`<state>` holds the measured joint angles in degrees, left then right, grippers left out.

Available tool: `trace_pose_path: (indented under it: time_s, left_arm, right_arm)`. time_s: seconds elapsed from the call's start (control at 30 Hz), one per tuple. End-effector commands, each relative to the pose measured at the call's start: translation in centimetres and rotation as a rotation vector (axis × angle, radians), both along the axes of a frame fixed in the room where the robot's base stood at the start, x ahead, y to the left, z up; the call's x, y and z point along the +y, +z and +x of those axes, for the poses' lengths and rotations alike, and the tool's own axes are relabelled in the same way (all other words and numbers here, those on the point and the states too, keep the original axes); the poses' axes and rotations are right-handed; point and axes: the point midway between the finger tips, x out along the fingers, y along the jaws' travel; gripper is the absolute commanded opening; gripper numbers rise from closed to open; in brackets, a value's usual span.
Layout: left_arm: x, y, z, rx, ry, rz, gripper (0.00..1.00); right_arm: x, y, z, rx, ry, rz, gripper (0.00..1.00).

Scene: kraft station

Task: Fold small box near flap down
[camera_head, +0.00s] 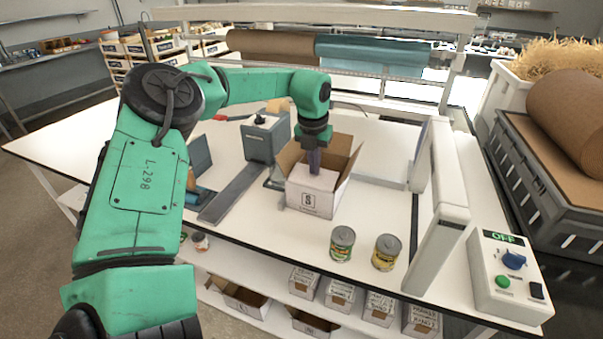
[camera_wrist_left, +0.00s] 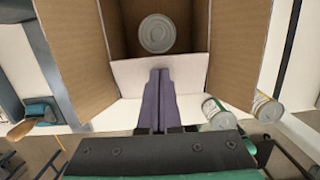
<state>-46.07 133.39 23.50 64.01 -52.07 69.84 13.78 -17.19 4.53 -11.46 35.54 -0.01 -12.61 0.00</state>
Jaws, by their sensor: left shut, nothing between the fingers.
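The small box (camera_head: 308,204), white outside and brown inside, stands on the table with an S label on its front. Its near flap (camera_wrist_left: 130,78) shows its white outer side and leans inward over the near part of the opening. The left flap (camera_wrist_left: 75,45) and right flap (camera_wrist_left: 240,45) stand open. A can (camera_wrist_left: 157,33) lies inside, beyond the near flap. My left gripper (camera_head: 314,168) is shut and empty, pointing down over the near flap. Its purple fingers (camera_wrist_left: 160,75) overlap the flap in the left wrist view; I cannot tell whether they touch. My right gripper is not in view.
Two cans (camera_head: 342,243) (camera_head: 386,252) stand near the table's front edge, right of the box. A white frame (camera_head: 440,205) and a control box (camera_head: 505,275) are farther right. A grey machine (camera_head: 262,140) stands left of the box.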

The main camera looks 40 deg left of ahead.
Motion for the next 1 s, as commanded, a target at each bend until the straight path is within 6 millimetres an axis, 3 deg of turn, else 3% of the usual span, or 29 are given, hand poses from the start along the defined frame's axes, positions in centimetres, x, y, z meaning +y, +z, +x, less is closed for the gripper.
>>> trace_pose_path:
  time_s: [1.0]
  left_arm:
    - [0.0,-1.1,0.0,0.001,0.0,0.0,0.0]
  right_arm:
    - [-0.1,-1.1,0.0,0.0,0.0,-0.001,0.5]
